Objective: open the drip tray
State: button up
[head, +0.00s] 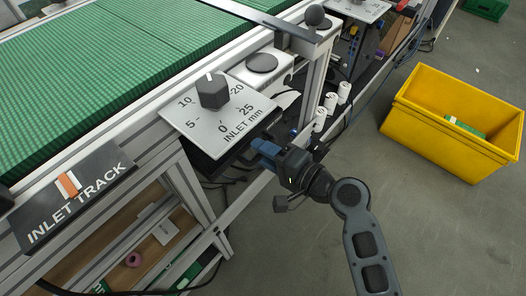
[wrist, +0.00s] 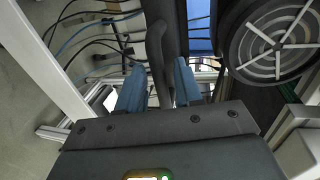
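A dark, flat tray-like part (head: 212,164) shows under the white INLET mm plate in the head view; I take it for the drip tray, but most of it is hidden. My gripper (head: 262,150) is at its right end, fingers pointing left toward it. In the wrist view, a dark curved bar (wrist: 158,62) that looks like a handle stands between the two blue fingers of my gripper (wrist: 160,88). The fingers are apart on either side of the bar, with what looks like narrow gaps. Whether either finger touches it is hard to tell.
The INLET mm plate (head: 222,112) with its dark knob (head: 212,91) sits just above my gripper. An aluminium post (head: 315,88) and white cylinders (head: 331,104) stand behind. A yellow crate (head: 450,122) is on the floor at right. Cables (wrist: 98,45) hang nearby.

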jog(key=shift+w+a, duration=0.15)
jog(key=shift+a, duration=0.05)
grip_shut()
dwell(0.5)
